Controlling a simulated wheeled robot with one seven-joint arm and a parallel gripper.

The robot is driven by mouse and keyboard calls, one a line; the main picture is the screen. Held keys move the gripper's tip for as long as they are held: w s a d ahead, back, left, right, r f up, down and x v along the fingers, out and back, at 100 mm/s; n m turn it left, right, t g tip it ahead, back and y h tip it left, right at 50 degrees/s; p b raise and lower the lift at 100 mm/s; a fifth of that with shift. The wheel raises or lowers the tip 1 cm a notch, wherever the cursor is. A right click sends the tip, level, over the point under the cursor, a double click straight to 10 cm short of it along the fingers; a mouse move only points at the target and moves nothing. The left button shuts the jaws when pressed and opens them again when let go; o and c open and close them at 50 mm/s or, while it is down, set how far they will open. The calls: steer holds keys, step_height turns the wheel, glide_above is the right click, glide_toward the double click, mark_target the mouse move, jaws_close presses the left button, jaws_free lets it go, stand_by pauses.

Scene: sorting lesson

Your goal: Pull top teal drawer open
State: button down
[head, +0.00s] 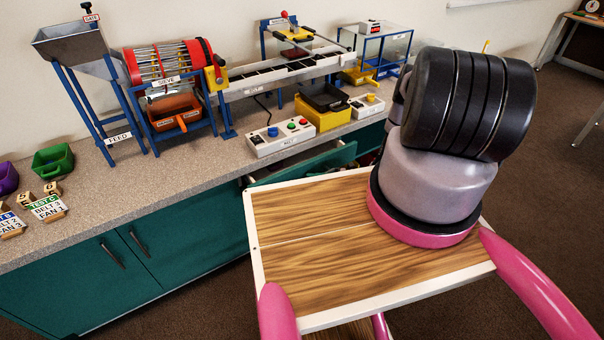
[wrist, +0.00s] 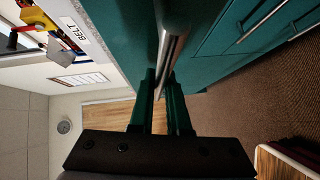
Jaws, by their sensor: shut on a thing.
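The top teal drawer (head: 330,159) stands partly open below the counter in the head view, and its front is out from the cabinet. A strip of its inside shows behind the front. The wooden-topped body part and my arm hide its lower front and handle there. In the wrist view my gripper (wrist: 166,85) is shut on the drawer's metal bar handle (wrist: 173,35), with one dark green finger on each side. The teal front (wrist: 125,35) is close beside the fingers. My gripper is hidden in the head view.
Teal cupboard doors (head: 110,262) with bar handles lie left of the drawer. The speckled counter (head: 190,160) carries a red drum sieve (head: 165,62), a belt (head: 285,78) and a button box (head: 283,138). Brown carpet (head: 545,150) is clear at right.

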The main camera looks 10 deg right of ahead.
steer(key=s+d, duration=0.3)
steer(key=s, duration=0.7)
steer(key=s+d, duration=0.3)
steer(key=s, duration=0.7)
steer(key=shift+d, duration=0.35)
steer(key=shift+s, duration=0.1)
steer(key=c, duration=0.9)
jaws_free()
steer(key=v, duration=1)
steer(key=shift+s+d, duration=0.25)
steer(key=shift+d, duration=0.1)
